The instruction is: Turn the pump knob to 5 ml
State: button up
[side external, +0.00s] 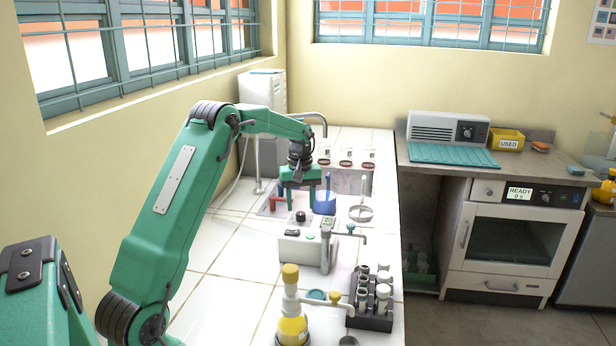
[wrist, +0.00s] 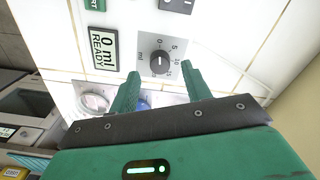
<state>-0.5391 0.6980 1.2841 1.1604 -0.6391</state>
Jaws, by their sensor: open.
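The pump (side external: 296,250) is a white box on the tiled bench, with a black round knob (side external: 301,216) on its top. The pump's display (wrist: 103,52) reads 0 ml READY. My gripper (side external: 298,207) points down just above the knob. In the wrist view my gripper (wrist: 160,72) is open, with one finger to each side of the knob; contact is not visible.
A green button (wrist: 95,4) and a black switch (wrist: 178,4) are on the pump's face. A blue container (side external: 325,203) stands behind the pump. A tube rack (side external: 370,320) and a yellow bottle (side external: 291,328) stand in front. A dish on a stand (side external: 361,213) is at right.

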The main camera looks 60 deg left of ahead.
aim_at(301, 213)
jog(key=shift+f, duration=1.55)
jog(key=shift+c, duration=0.2)
jog(key=c, duration=1)
